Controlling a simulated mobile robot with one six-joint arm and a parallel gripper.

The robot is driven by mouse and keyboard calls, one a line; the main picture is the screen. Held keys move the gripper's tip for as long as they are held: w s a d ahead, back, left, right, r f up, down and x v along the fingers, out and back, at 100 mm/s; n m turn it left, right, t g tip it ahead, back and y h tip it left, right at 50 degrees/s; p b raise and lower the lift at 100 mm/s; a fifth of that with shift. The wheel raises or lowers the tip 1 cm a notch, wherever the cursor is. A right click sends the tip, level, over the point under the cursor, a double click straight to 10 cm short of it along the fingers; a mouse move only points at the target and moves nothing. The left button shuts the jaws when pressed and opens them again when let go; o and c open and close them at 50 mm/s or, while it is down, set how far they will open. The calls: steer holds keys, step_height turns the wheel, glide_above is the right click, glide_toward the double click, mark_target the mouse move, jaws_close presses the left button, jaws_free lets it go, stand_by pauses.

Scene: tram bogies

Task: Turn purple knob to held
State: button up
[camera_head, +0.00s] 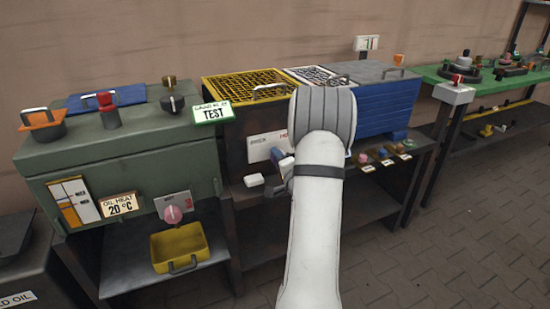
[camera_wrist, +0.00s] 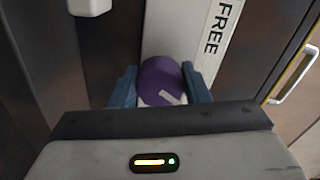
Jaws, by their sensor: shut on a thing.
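The purple knob (camera_wrist: 160,80) is in the wrist view, on a white plate (camera_wrist: 185,30) lettered "FREE". A white mark on the knob slants toward the lower right of that view. My gripper (camera_wrist: 160,85) has its blue fingers on either side of the knob and is shut on it. In the head view my arm hides the knob. There the plate (camera_head: 262,148) shows part of its lettering left of my arm, with "HO" in red at the visible edge.
A green cabinet (camera_head: 110,155) with a pink knob (camera_head: 172,214) and a yellow bin (camera_head: 180,248) stands to the left. A blue box (camera_head: 385,105) and several small coloured knobs (camera_head: 385,155) are right of my arm. Open paved floor (camera_head: 470,230) lies at the right.

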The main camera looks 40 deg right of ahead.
steer(key=shift+w+r+m, duration=0.1)
steer(key=shift+r+m, duration=0.15)
steer(key=shift+m, duration=0.45)
steer(key=shift+p, duration=0.35)
steer(key=o, duration=1)
steer(key=shift+f, duration=0.15)
steer(key=p+v, duration=0.1)
steer(key=v, duration=0.7)
